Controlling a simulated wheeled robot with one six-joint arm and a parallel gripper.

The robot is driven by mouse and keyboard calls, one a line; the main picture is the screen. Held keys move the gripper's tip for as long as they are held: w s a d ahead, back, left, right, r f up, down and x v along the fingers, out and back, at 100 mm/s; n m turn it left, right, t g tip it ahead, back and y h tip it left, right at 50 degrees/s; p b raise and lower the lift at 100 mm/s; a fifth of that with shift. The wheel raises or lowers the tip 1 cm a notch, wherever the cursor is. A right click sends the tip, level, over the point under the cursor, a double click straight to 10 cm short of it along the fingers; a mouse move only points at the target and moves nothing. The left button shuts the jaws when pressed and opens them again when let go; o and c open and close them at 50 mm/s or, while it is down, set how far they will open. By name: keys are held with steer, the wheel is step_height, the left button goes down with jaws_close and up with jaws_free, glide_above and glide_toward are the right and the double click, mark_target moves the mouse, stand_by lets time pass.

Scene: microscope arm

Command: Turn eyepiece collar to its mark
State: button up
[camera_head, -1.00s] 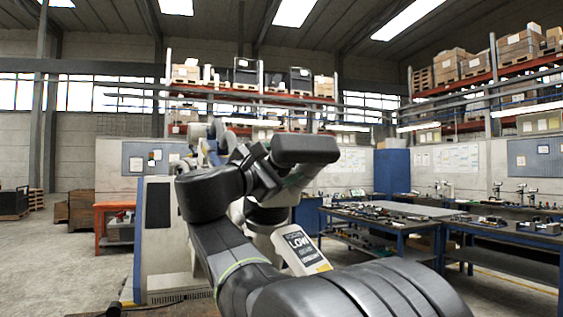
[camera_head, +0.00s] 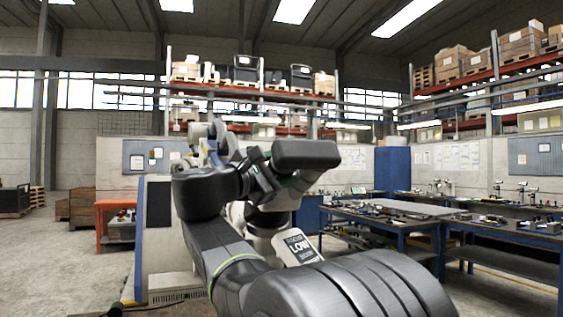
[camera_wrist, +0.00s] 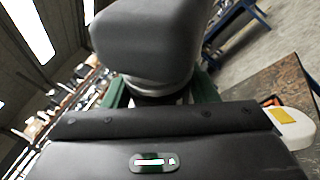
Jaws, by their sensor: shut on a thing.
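In the wrist view, the green-edged fingers of my gripper (camera_wrist: 160,96) stand on both sides of the dark eyepiece collar (camera_wrist: 155,87). The gripper is shut on the collar, just below a large grey rounded block (camera_wrist: 150,40). The collar's mark cannot be made out. In the head view, pale parts of the microscope (camera_head: 262,222) show behind my dark arm, which hides the collar and most of the gripper there.
A tilted label reading "LOW" (camera_head: 299,249) shows low behind my arm. Blue-framed workbenches (camera_head: 405,228) with small parts stand at the right. An orange-red table (camera_head: 115,206) stands at the left. Open floor (camera_head: 60,270) lies at the lower left.

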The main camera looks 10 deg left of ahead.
steer(key=m+g+p, duration=0.1)
steer(key=g+p, duration=0.1)
steer(key=p, duration=0.1)
steer(key=r+m+g+p, duration=0.1)
steer(key=g+p, duration=0.1)
steer(key=p, duration=0.1)
steer(key=shift+m+h, duration=0.4)
steer(key=m+g+p, duration=0.1)
steer(key=g+p, duration=0.1)
steer(key=p, duration=0.2)
steer(key=shift+m+g+p, duration=0.35)
steer(key=shift+m+g, duration=0.05)
steer(key=m+g+y+p, duration=0.1)
steer(key=g+p, duration=0.1)
steer(key=p, duration=0.2)
steer(key=shift+f+m, duration=0.15)
steer(key=shift+m, duration=0.15)
steer(key=g+p, duration=0.1)
steer(key=m+g+p, duration=0.1)
steer(key=shift+f+y+p, duration=0.25)
steer(key=shift+y+p, duration=0.05)
steer(key=shift+p, duration=0.1)
steer(key=shift+f, duration=0.1)
steer(key=shift+f+g+p, duration=0.1)
steer(key=shift+g+p, duration=0.25)
steer(key=shift+g, duration=0.05)
steer(key=o, duration=0.9)
steer(key=shift+o, duration=0.2)
